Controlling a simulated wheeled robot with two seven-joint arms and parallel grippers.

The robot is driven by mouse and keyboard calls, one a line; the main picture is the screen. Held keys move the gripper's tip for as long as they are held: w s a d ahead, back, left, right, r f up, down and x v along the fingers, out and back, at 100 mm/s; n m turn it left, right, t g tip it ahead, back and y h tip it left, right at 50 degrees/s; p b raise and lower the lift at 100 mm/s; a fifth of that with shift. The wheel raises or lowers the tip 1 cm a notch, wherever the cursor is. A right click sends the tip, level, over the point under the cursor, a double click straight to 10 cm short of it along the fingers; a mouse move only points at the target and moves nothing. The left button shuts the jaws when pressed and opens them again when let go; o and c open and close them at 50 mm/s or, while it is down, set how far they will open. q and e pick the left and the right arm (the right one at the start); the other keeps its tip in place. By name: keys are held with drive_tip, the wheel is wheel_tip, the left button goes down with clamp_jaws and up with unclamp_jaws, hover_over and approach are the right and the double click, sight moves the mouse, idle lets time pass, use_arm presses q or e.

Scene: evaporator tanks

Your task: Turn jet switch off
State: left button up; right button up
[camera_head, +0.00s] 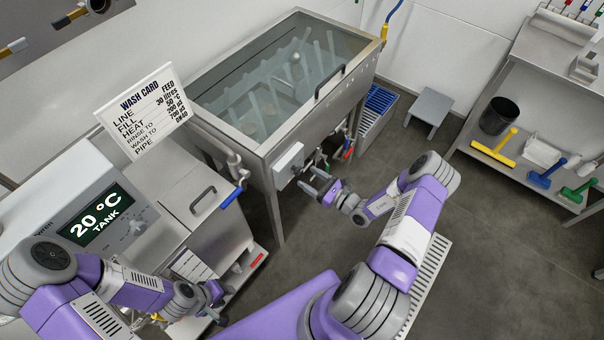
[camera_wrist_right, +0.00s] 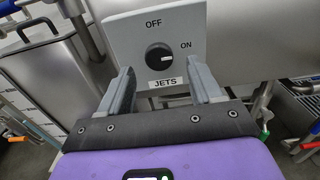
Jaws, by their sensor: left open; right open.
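The jet switch is a round black knob (camera_wrist_right: 159,57) on a light grey box marked OFF at the top, ON at the right and JETS below. Its pale mark appears to point right, towards ON. In the head view the switch box (camera_head: 289,160) is on the near end of the glass-topped tank (camera_head: 262,150). My right gripper (camera_head: 311,180) is open in front of the box. In the right wrist view its fingers (camera_wrist_right: 160,82) are apart, either side of and below the knob, with nothing between them. My left gripper (camera_head: 216,292) is open at the lower left, away from the switch.
A steel cabinet (camera_head: 203,190) with a blue-handled valve stands left of the switch box. A wash card (camera_head: 145,103) and a 20 °C tank display (camera_head: 97,215) are further left. Coloured valve handles (camera_head: 348,149) sit right of the box. The floor at right is mostly clear.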

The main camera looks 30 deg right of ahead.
sight(300, 172)
drive_tip(key=x, duration=0.4)
drive_tip(key=c, duration=1)
